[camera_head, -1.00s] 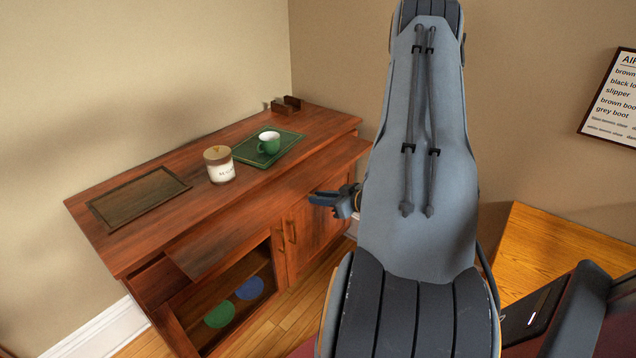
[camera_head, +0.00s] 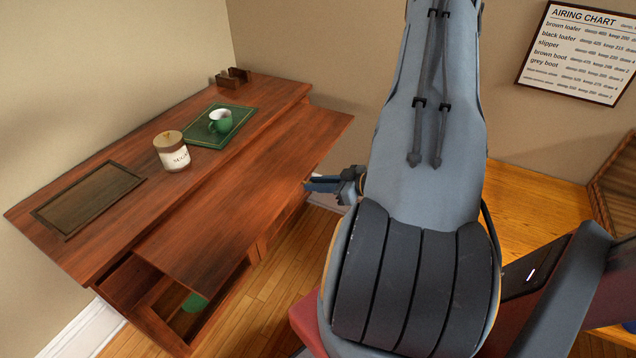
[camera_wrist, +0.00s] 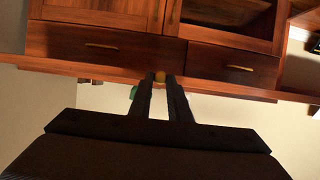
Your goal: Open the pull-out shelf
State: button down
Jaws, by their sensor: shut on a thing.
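The pull-out shelf (camera_head: 245,190) is a long reddish-brown board. It sticks well out from under the top of the wooden sideboard (camera_head: 110,180), over the lower cupboard. In the wrist view the shelf (camera_wrist: 235,90) crosses the picture as a thin board. A small brass knob (camera_wrist: 162,76) on its front edge sits between my fingertips. My gripper (camera_head: 308,184) is at the shelf's front edge in the head view and also shows in the wrist view (camera_wrist: 162,80). It is shut on the knob. In the head view the knob is too small to make out.
On the sideboard top stand a dark tray (camera_head: 50,217), a sugar jar (camera_head: 172,153), and a green mug (camera_head: 221,122) on a green tray (camera_head: 196,136). A small wooden holder (camera_head: 234,78) is behind. A yellow wooden surface (camera_head: 515,210) lies to the right.

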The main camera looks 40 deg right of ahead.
jog(key=c, duration=1.7)
grip_release()
jog(key=shift+o, duration=0.2)
jog(key=b+v, duration=0.1)
jog(key=v, duration=0.6)
jog(key=shift+s+r, duration=0.2)
jog(key=shift+s, duration=0.1)
jog(key=shift+d, duration=0.1)
